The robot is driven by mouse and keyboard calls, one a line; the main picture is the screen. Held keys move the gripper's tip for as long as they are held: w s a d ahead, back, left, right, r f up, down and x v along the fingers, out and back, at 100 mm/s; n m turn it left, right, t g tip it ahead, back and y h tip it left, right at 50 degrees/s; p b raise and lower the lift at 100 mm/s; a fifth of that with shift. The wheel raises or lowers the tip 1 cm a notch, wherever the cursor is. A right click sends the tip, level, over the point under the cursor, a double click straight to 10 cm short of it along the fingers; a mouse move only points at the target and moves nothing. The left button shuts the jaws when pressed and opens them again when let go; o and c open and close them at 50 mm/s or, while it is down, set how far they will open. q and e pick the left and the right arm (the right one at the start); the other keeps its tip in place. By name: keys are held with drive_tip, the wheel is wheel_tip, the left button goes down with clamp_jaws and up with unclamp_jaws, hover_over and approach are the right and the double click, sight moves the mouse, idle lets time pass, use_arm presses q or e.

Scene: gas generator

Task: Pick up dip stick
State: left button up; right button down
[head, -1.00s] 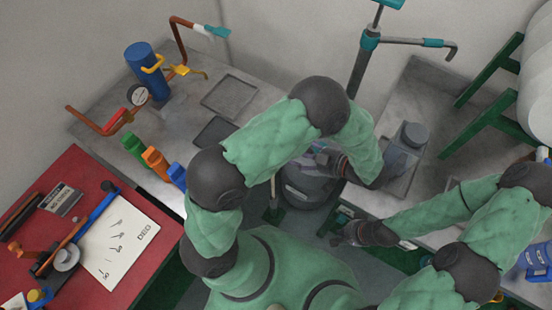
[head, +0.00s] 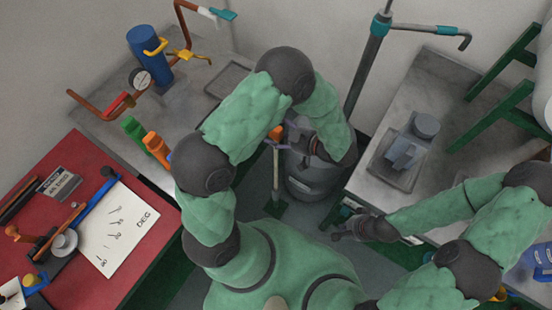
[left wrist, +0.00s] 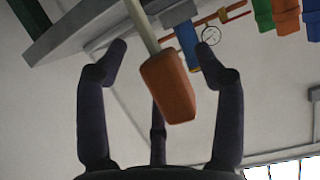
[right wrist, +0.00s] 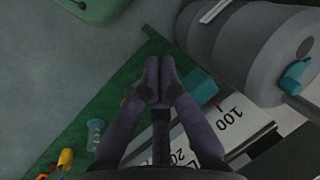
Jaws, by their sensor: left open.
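The dip stick has an orange block handle (left wrist: 168,88) and a pale thin shaft (left wrist: 141,22). In the left wrist view the handle lies between the fingers of my left gripper (left wrist: 163,52), which is open with visible gaps to both sides. In the head view the orange handle (head: 276,132) shows beside my left gripper (head: 291,136), with the shaft upright below it.
A dark grey rounded vessel (head: 312,180) stands beside the stick, under my left forearm. A grey bench (head: 455,110) with a tray is at right. A red table (head: 48,215) is at left. Green and orange valve handles (head: 156,146) line the left bench.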

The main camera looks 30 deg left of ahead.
use_arm(q)
clamp_jaws()
drive_tip(key=shift+r, duration=0.1)
